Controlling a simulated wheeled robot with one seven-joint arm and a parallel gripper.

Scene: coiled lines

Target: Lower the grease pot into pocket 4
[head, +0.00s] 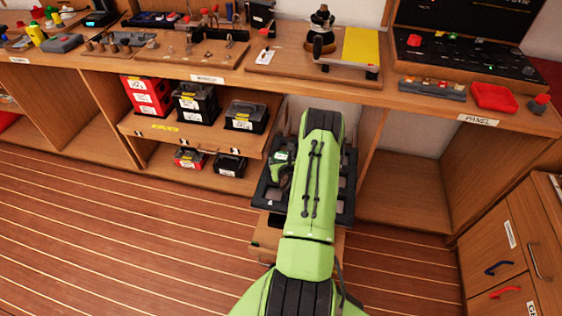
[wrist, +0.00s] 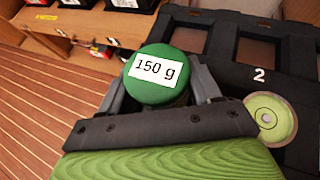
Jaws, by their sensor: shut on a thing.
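The grease pot (wrist: 158,72) has a round green lid with a white "150 g" label. My gripper (wrist: 166,84) is shut on it, with one finger on each side of the lid. In the head view a small green lid with a white patch (head: 280,157) seems to be this pot, over the left part of the tray. The black pocket tray (head: 348,206) lies under my arm, which hides much of it. In the wrist view the tray shows a "2" mark (wrist: 259,75). I cannot make out a "4" in either view.
Shelves with black boxes (head: 197,104) and red boxes (head: 148,97) stand left of the tray. The counter (head: 300,76) runs above. The striped floor (head: 120,240) is clear.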

